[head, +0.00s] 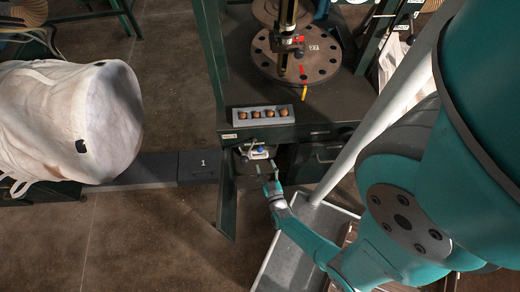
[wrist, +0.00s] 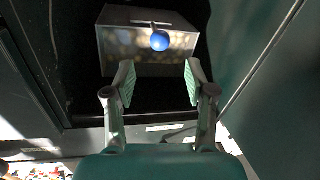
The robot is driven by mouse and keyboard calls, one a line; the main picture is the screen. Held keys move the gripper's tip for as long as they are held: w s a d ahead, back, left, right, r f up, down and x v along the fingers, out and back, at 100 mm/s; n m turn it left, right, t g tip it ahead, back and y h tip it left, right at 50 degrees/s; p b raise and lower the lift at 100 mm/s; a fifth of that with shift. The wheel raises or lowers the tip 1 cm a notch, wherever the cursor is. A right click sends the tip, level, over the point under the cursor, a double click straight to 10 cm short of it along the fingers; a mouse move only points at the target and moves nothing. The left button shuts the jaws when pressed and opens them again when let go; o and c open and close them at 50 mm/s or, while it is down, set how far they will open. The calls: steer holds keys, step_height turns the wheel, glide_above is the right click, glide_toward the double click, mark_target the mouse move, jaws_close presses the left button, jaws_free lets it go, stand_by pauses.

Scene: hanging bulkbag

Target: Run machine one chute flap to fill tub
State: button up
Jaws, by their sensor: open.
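A metal box-like part with a blue ball knob (wrist: 160,41) on a short stem shows in the wrist view. I take it to be the chute flap's handle, but cannot be sure. In the head view a small pale part with blue on it (head: 258,153) sits under the machine's table front. My gripper (wrist: 160,83) is open and empty, its two padded fingers spread below the knob in the picture and apart from it. In the head view my gripper (head: 266,177) is just in front of that pale part. I cannot clearly identify the tub.
A white bulk bag (head: 75,115) fills the left. A dark box marked 1 (head: 199,166) lies beside the machine's green leg. A grey tray with several brown round pieces (head: 233,117) sits on the machine's front. A grey flat-topped surface (head: 287,262) is below my arm.

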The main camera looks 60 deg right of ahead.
mark_target(260, 150)
steer(key=x, duration=0.9)
jaws_close()
